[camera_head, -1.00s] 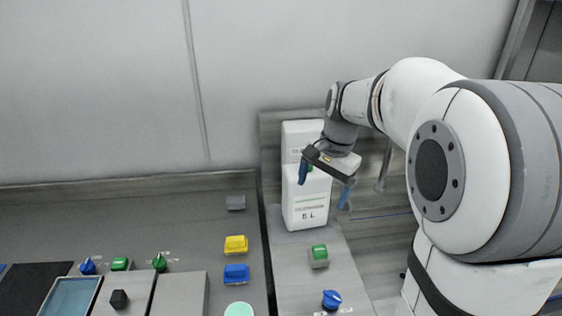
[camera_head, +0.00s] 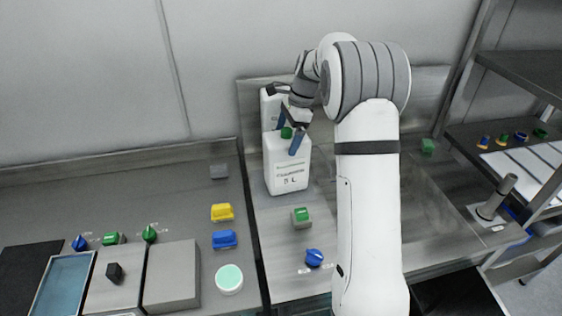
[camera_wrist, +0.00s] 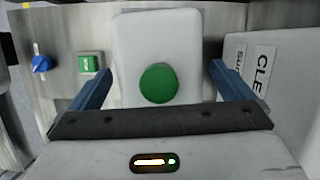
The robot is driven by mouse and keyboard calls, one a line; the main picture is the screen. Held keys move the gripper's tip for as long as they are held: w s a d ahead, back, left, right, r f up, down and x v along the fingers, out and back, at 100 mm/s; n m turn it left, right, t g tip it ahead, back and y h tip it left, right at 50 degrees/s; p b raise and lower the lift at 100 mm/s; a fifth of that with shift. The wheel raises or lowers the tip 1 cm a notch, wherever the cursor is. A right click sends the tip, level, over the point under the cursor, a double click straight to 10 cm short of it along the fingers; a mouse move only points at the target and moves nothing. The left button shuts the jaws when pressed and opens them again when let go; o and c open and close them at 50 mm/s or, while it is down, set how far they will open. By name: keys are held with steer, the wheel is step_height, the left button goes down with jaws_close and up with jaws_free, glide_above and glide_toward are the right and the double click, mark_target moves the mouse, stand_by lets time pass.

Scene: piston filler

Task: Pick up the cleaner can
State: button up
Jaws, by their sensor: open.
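Two white cans stand one behind the other. The front can (camera_head: 287,170) has a green cap (camera_head: 286,132) and a label with "5 L"; the rest is too small to read. The can behind it (camera_head: 269,105) is partly hidden; in the wrist view it stands at the right (camera_wrist: 285,85), its label starting "CLE". My gripper (camera_head: 290,131) is open above the front can. In the wrist view my blue fingers (camera_wrist: 161,72) lie on either side of the front can's top (camera_wrist: 160,35) and green cap (camera_wrist: 158,83), with nothing held.
A green button (camera_head: 301,215) and a blue knob (camera_head: 314,258) sit on the panel before the front can. Yellow (camera_head: 222,212) and blue (camera_head: 225,239) blocks are to the left. A wall stands behind. A shelf (camera_head: 500,140) is at the far right.

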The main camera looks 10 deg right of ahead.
steer(key=shift+x, duration=1.4)
steer(key=shift+c, duration=0.4)
steer(key=c, duration=1.8)
steer(key=shift+r, duration=0.1)
steer(key=shift+c, duration=0.4)
